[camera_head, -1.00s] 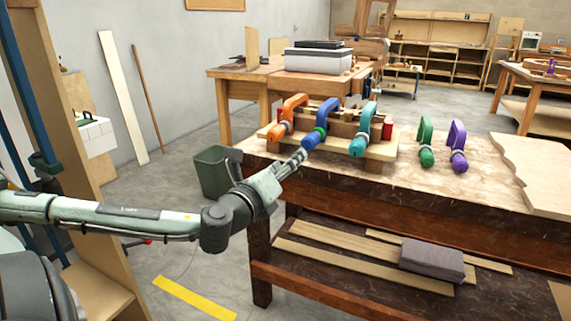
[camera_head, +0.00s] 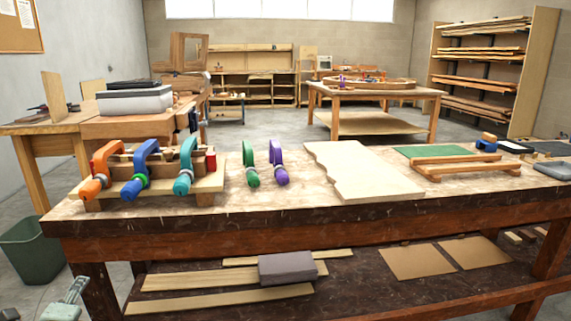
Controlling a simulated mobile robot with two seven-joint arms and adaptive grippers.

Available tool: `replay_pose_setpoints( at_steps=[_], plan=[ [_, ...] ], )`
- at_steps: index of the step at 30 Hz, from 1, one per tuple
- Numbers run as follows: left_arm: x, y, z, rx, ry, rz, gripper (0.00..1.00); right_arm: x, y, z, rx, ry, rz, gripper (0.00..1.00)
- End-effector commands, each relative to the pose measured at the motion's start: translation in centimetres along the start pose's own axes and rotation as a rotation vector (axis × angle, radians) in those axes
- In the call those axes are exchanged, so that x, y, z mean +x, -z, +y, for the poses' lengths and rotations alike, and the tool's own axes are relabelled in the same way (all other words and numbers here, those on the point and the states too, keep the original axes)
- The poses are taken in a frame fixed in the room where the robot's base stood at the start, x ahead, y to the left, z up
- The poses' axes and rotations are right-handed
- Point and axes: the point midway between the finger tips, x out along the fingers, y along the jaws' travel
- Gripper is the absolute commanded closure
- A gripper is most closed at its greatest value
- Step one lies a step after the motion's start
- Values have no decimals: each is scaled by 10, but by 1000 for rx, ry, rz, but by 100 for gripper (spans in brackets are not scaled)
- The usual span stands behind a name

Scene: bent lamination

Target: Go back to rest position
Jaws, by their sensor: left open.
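My left gripper (camera_head: 74,289) shows only in part at the lower left corner of the head view. It is open and empty, with its fingers pointing up, in front of the bench and apart from everything on it. My right gripper is out of view. On the workbench (camera_head: 265,200), an orange clamp (camera_head: 98,172), a blue clamp (camera_head: 138,170) and a teal clamp (camera_head: 186,165) sit on a wooden form (camera_head: 118,190). A green clamp (camera_head: 250,165) and a purple clamp (camera_head: 277,163) stand to their right.
A green bin (camera_head: 32,250) stands left of the bench. The lower shelf holds strips (camera_head: 225,300) and a grey block (camera_head: 287,267). A pale board (camera_head: 360,172) and a wooden frame (camera_head: 465,166) lie on the right of the benchtop. Another table (camera_head: 375,95) stands behind.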

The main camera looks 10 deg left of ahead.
Motion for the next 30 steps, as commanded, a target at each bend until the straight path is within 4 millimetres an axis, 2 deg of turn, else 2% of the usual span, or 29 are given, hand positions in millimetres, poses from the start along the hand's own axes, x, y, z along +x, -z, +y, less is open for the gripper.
replay_pose_setpoints(
  at_steps=[1,6,8,9,12,15,18,21,25,30],
  plan=[
    [4,6,42,-100,-86,-10,47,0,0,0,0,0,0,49],
    [-3,43,167,-417,-349,-45,47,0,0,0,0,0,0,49],
    [-13,62,208,-522,-440,-62,47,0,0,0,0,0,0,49],
    [-21,77,234,-591,-500,-73,47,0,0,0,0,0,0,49],
    [-48,118,293,-756,-645,-105,47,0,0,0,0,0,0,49],
    [-80,163,342,-906,-782,-141,47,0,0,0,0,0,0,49],
    [-111,204,375,-1023,-896,-175,47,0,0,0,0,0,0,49],
    [-136,235,396,-1106,-978,-203,47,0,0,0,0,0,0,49],
    [-153,256,408,-1161,-1033,-222,47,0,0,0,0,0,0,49],
    [-157,261,410,-1173,-1046,-227,47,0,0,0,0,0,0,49]
  ],
)
